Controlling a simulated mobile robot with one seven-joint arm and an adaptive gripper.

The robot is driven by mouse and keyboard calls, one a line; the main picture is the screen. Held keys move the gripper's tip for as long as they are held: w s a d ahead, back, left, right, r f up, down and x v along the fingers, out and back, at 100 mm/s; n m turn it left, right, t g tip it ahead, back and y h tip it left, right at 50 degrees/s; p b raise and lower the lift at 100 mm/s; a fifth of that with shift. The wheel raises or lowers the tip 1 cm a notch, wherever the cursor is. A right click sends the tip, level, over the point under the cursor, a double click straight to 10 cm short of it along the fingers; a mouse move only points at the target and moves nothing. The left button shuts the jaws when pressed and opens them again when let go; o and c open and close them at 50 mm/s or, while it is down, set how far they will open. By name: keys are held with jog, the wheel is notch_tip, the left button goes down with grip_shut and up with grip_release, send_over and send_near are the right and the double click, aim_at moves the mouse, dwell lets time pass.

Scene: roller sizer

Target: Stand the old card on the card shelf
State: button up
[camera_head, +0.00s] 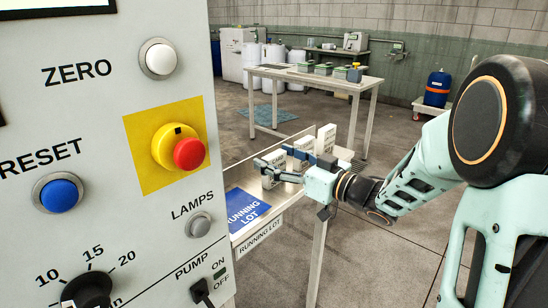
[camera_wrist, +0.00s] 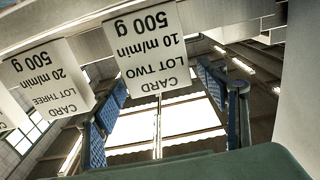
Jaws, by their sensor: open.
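Several white printed cards stand upright in a row on the light shelf by the panel. In the wrist view, the LOT TWO card (camera_wrist: 150,52) hangs upside down in the picture, in front of my gripper. The LOT THREE card (camera_wrist: 45,78) is to its left, with another card cut off at the edge. My gripper (camera_head: 276,159) is open at the near end of the row; its blue-padded fingers (camera_wrist: 165,112) are spread wide, with the LOT TWO card showing between them. I cannot tell whether they touch it. No label tells which card is the old one.
A blue RUNNING LOT plate (camera_head: 244,208) lies on the near part of the shelf. A table (camera_head: 300,76) with green boxes stands behind. Open floor lies to the right.

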jog(key=p+v, duration=0.1)
jog(key=v, duration=1)
